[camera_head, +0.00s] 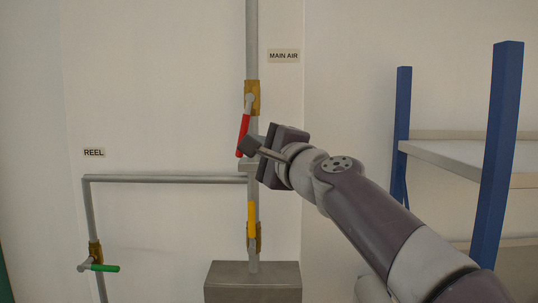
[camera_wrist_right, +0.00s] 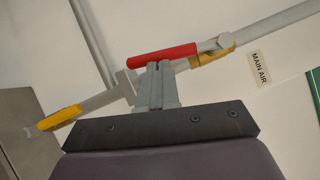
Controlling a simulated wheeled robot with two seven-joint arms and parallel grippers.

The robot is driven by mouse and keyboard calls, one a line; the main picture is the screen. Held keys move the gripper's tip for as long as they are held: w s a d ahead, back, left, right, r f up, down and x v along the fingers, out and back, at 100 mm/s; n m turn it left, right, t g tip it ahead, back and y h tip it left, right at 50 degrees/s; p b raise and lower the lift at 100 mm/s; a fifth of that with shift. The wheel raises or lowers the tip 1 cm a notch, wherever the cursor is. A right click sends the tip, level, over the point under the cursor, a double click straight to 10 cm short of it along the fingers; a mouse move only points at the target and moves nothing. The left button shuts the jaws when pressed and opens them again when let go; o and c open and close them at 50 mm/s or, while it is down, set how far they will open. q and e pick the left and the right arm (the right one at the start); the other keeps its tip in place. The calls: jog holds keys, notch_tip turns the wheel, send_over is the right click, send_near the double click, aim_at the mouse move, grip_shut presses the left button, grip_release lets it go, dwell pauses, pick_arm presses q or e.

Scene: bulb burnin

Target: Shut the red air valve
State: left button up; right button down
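The red valve handle (camera_head: 243,135) hangs from the brass valve body (camera_head: 252,97) on the vertical pipe under the MAIN AIR label. It points mostly down, its lower end tilted a little left of the pipe. In the right wrist view the red handle (camera_wrist_right: 162,55) crosses just beyond my fingertips. My right gripper (camera_head: 249,146) is beside the handle's lower end, on its right in the head view. Its fingers (camera_wrist_right: 155,75) look closed together, with no handle seen between them. Whether they touch the handle I cannot tell. My left gripper is out of view.
A yellow handle (camera_head: 251,218) lies along the same pipe below. A green handle (camera_head: 104,268) sticks out sideways on the REEL branch (camera_head: 165,179) at lower left. A grey box (camera_head: 253,282) stands under the pipe. A blue-post shelf (camera_head: 497,150) stands at right.

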pick_arm(q)
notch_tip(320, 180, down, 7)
jog(key=b, duration=0.6)
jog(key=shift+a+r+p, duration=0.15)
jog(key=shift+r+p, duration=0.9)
jog(key=shift+p, duration=0.05)
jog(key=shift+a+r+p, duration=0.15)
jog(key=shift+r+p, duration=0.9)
jog(key=shift+p, duration=0.05)
pick_arm(e)
jog(key=a+r+m+t+h, duration=0.5)
jog(key=a+m+t+h, duration=0.3)
jog(key=m, duration=1.2)
jog(key=shift+a+h, duration=0.5)
jog(key=shift+h, duration=0.2)
